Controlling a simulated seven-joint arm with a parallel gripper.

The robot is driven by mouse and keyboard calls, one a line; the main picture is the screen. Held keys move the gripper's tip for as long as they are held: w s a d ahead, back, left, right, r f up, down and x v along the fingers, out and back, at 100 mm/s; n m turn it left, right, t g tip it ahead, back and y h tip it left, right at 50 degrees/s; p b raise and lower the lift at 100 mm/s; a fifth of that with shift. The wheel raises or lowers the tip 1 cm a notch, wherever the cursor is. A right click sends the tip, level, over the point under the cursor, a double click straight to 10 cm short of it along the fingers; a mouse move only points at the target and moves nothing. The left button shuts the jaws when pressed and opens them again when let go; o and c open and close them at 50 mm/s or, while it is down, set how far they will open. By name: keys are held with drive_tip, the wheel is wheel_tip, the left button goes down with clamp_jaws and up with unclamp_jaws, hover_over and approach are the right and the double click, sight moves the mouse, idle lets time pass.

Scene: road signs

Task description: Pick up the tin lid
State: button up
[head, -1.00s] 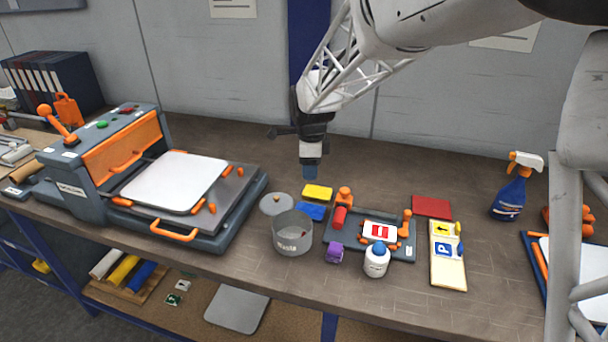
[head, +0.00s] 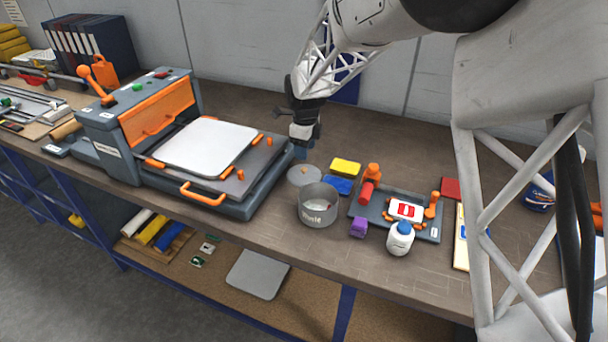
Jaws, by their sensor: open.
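The tin lid (head: 299,177) is a grey disc with a small knob. It lies on the bench just behind and left of the grey waste tin (head: 318,211), which is open at the top. My gripper (head: 301,151) points down just behind and above the lid in the head view, apart from it as far as I can tell. It is open and holds nothing. Its fingers are small and partly hidden in this view.
A yellow block (head: 345,166) and a blue block (head: 339,186) lie right of the lid. A large press (head: 120,130) stands to the left. A purple block (head: 358,228), a white bottle (head: 400,240) and a sign fixture (head: 425,228) stand right of the tin.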

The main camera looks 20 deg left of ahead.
sight(304, 168)
drive_tip(key=shift+f, duration=1.1)
drive_tip(key=shift+a+f, duration=0.2)
drive_tip(key=shift+f, duration=2.4)
drive_tip(key=shift+c, duration=0.2)
clamp_jaws()
